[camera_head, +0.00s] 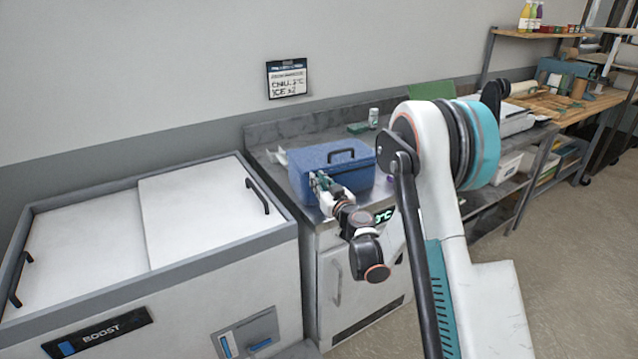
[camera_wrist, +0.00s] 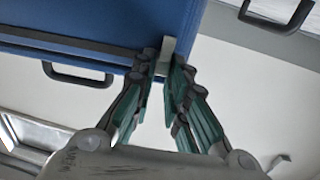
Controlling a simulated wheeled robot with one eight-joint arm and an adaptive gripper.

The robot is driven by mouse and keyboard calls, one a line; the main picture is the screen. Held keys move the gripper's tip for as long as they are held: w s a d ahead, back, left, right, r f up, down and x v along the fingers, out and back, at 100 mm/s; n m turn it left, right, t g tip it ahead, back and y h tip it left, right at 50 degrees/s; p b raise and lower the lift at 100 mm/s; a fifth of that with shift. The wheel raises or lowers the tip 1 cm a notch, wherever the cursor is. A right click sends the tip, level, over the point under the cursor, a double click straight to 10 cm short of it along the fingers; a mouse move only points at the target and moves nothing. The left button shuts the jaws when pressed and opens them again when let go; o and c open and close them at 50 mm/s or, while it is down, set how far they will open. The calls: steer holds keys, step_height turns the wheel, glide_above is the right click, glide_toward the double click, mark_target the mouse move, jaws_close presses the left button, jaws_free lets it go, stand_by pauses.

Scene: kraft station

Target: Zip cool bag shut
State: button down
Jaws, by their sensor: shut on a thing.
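The blue cool bag (camera_head: 330,168) stands on the steel counter, with a dark handle on its top. In the wrist view the cool bag (camera_wrist: 100,22) fills the upper left, with a dark band along its lower edge. My gripper (camera_head: 320,186) is at the bag's front left corner. In the wrist view my gripper (camera_wrist: 167,62) is shut on a small pale grey tab (camera_wrist: 167,48) at the corner, which looks like the zip pull. The fingers hide part of the tab. I cannot tell how far the zip is closed.
A white chest freezer (camera_head: 150,225) with dark handles stands left of the steel counter (camera_head: 262,150). A small white container (camera_head: 373,118) and a green block (camera_head: 358,128) stand behind the bag. A sign (camera_head: 287,78) hangs on the wall. A workbench (camera_head: 570,105) is at the far right.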

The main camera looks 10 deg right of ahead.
mark_target(373, 162)
steer(key=w+d, duration=0.1)
steer(key=d, duration=0.6)
steer(key=w+d+b, duration=0.1)
steer(key=w+d, duration=0.1)
steer(key=d, duration=0.5)
steer(key=w+d, duration=0.1)
steer(key=d, duration=0.6)
steer(key=shift+w+d+b, duration=0.3)
steer(key=shift+d+b, duration=0.1)
steer(key=c, duration=1.6)
jaws_free()
steer(key=shift+o, duration=0.2)
steer(key=v, duration=1.2)
